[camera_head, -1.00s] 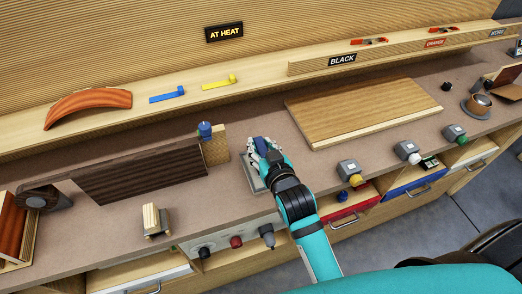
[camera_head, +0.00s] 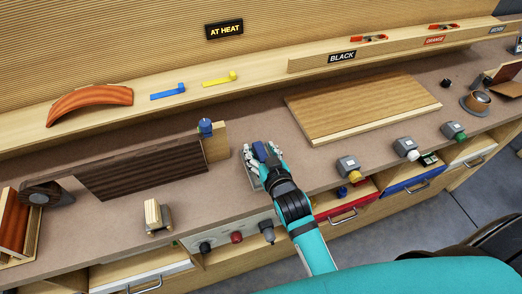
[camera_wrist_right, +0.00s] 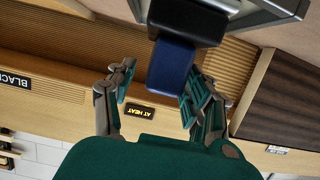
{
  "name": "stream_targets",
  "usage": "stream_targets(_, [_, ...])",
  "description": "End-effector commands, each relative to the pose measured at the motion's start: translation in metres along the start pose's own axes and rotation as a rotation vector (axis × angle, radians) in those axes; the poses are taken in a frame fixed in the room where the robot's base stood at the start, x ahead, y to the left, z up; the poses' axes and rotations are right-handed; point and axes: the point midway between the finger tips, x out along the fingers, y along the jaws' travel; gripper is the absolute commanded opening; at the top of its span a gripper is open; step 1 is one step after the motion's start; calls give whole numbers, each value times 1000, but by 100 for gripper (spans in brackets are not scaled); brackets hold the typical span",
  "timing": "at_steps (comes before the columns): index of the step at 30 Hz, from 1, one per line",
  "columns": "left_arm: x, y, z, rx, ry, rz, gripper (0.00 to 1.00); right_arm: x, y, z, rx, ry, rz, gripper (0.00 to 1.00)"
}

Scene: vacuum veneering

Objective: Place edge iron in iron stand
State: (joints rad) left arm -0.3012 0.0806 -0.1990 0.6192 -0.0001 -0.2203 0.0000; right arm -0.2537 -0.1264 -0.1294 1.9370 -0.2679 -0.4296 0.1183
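The edge iron has a dark blue handle (camera_wrist_right: 170,66) and a black body (camera_wrist_right: 187,20) in the right wrist view. In the head view its blue handle (camera_head: 259,151) shows between my right fingers. The black body is at the grey metal iron stand (camera_wrist_right: 262,12), which also shows in the head view (camera_head: 247,168); how deeply it sits there is hidden. My right gripper (camera_head: 263,160) is open around the handle end; in the wrist view (camera_wrist_right: 158,82) a gap shows on the left finger's side, while the right finger overlaps the handle. My left gripper is out of view.
A dark veneer panel (camera_head: 145,172) stands left of the stand with a blue-topped clamp (camera_head: 206,128) at its end. A flat wooden board (camera_head: 360,108) lies to the right. A small block (camera_head: 154,215) stands at the front left. An AT HEAT sign (camera_head: 224,30) hangs behind.

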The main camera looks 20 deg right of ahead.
Motion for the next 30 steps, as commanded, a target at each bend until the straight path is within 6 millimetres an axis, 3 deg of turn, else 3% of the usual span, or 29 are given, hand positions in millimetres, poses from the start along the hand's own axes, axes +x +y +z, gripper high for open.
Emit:
stream_targets(10, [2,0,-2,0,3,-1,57,-10,0,-1,0,-2,0,52])
stream_targets(22, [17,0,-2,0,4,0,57,-91,0,0,-1,-3,0,52])
stream_targets(30, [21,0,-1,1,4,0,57,-119,0,-2,0,0,0,52])
